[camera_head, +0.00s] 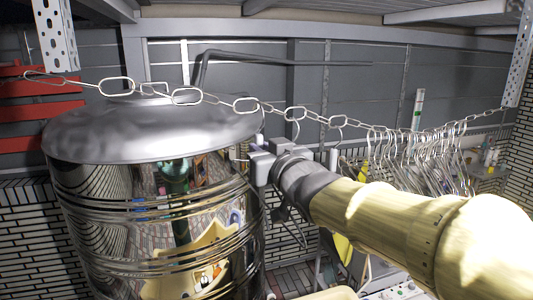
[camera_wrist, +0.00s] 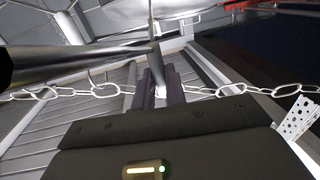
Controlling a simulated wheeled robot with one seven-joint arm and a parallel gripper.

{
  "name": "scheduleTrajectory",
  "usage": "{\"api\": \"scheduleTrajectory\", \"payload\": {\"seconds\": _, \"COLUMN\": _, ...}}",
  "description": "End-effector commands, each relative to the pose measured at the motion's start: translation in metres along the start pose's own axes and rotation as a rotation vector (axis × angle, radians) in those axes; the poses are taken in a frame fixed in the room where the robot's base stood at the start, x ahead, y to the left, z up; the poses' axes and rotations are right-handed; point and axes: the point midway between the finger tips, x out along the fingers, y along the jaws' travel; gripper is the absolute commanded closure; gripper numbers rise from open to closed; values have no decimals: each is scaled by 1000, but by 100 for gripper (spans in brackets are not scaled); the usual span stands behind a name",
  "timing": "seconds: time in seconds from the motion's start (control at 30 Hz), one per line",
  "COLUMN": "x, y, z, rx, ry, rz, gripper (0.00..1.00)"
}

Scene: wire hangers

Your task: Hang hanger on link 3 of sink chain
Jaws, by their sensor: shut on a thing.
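The sink chain (camera_head: 187,96) runs in pale oval links across the head view, sagging in front of the wall. It also crosses the wrist view (camera_wrist: 233,89). My gripper (camera_head: 254,152) is just below the chain, beside the metal tank, and is shut on a hanger. In the wrist view the hanger's grey wire (camera_wrist: 156,50) rises from between the fingers, in front of the chain. Most of the held hanger is hidden or too thin to make out. I cannot tell whether its hook touches a link, or which link is number 3.
A large shiny tank (camera_head: 150,135) stands at left, its lid just under the chain. Several wire hangers (camera_head: 425,160) hang crowded on the chain at right. A perforated bracket (camera_head: 55,35) holds the left end; another bracket (camera_head: 518,55) stands at right.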

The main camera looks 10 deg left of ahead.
Motion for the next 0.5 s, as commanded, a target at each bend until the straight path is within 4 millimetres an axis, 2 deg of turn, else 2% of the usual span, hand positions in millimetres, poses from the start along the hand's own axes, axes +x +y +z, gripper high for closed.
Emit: {"api": "scheduleTrajectory", "payload": {"seconds": 0.5, "x": 21, "y": 0, "z": 0, "rx": 0, "ry": 0, "rz": -1, "gripper": 100}}
